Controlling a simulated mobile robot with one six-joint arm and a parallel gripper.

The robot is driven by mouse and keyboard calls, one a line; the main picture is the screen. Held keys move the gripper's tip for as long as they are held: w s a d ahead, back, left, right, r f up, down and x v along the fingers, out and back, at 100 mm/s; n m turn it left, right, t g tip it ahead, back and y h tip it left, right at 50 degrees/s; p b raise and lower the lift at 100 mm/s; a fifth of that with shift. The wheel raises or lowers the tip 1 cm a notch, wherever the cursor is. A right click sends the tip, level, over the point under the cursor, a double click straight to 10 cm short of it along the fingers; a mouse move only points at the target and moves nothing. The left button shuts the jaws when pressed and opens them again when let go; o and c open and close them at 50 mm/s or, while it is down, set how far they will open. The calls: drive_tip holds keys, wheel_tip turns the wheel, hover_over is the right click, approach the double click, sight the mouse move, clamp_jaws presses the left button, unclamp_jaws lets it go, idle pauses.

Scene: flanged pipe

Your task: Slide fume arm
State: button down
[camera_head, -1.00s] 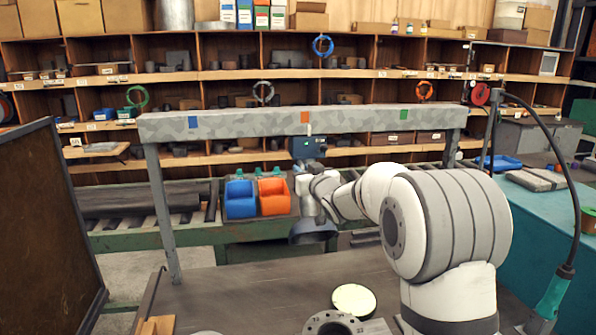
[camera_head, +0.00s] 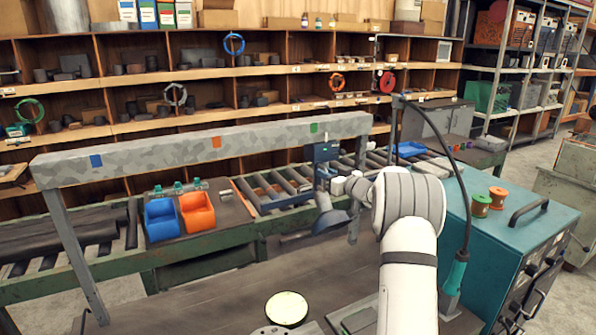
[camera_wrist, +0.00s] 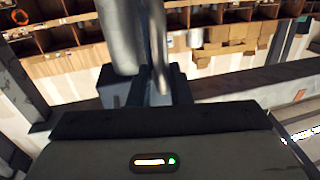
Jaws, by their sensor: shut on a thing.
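The fume arm hangs below a speckled grey rail (camera_head: 200,150) that carries blue, orange and green marks. Its dark blue carriage (camera_head: 321,152) with a small green light is under the green mark (camera_head: 314,127). Its grey hood (camera_head: 328,224) hangs below, over the dark bench. My gripper (camera_head: 336,187) is at the fume arm between carriage and hood, shut on it. In the wrist view my gripper (camera_wrist: 160,88) has its jaws around a thin upright grey bar (camera_wrist: 158,35), beside a thicker grey tube (camera_wrist: 117,35). The exact contact is partly hidden.
A round pale-topped disc (camera_head: 287,308) lies on the bench (camera_head: 190,300). Blue (camera_head: 161,219) and orange (camera_head: 197,213) bins stand behind the rail. A teal welding unit (camera_head: 500,240) with a cable stands to the right of my arm. Roller conveyor and shelves are behind.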

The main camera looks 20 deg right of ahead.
drive_tip(key=w+d+p, duration=0.1)
drive_tip(key=d, duration=0.8)
drive_tip(key=shift+w, duration=0.4)
drive_tip(key=c, duration=1.6)
unclamp_jaws()
drive_tip(key=shift+o, duration=0.2)
drive_tip(key=b+v, duration=0.3)
drive_tip(key=v, duration=0.4)
drive_tip(key=shift+s, duration=0.35)
